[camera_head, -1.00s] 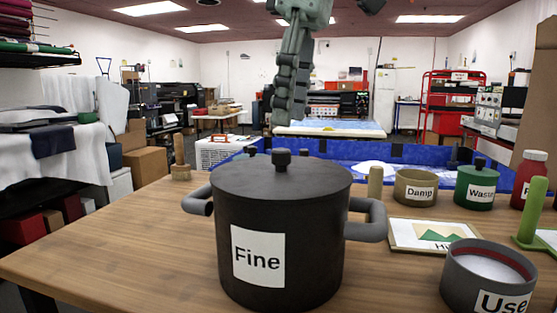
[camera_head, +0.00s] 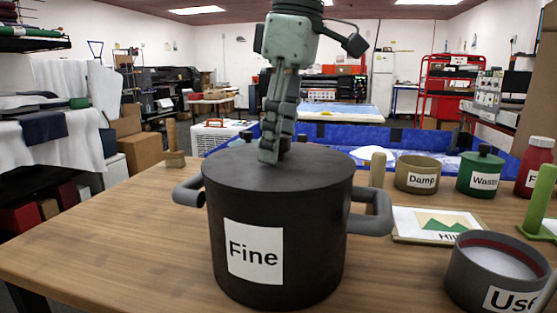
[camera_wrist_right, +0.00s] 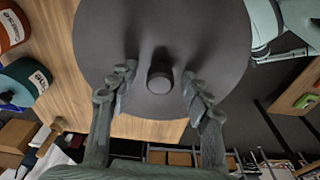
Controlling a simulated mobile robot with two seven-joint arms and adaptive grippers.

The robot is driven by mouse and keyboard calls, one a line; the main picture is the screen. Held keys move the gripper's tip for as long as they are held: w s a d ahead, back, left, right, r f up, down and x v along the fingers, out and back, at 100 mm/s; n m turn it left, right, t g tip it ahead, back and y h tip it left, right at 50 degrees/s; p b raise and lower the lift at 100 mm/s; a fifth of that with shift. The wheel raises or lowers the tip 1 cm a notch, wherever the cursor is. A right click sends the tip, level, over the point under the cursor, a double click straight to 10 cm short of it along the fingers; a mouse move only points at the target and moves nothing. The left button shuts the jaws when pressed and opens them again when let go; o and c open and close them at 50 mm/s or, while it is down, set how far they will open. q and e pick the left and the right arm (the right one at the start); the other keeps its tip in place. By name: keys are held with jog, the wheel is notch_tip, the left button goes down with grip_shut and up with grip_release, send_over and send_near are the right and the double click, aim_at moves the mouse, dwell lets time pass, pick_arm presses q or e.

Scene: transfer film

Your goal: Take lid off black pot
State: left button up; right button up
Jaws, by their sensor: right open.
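The black pot (camera_head: 320,255), labelled "Fine", stands upright on the wooden table. Its flat dark lid (camera_head: 225,172) sits on top. The lid's knob is hidden behind my right gripper in the head view; it shows as a short round knob (camera_wrist_right: 160,79) in the wrist view. My right gripper (camera_head: 270,157) points down over the lid. In the wrist view the right gripper (camera_wrist_right: 158,88) is open, with one finger on each side of the knob and a gap on both sides. My left gripper is not in view.
A beige "Damp" pot (camera_head: 416,175), a green lidded pot (camera_head: 480,172) and a red bottle (camera_head: 535,165) stand right of the pot. An open grey container (camera_head: 497,275) and a picture card (camera_head: 440,224) lie nearer. The table's left front is clear.

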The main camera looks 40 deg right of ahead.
jog(key=c, duration=1)
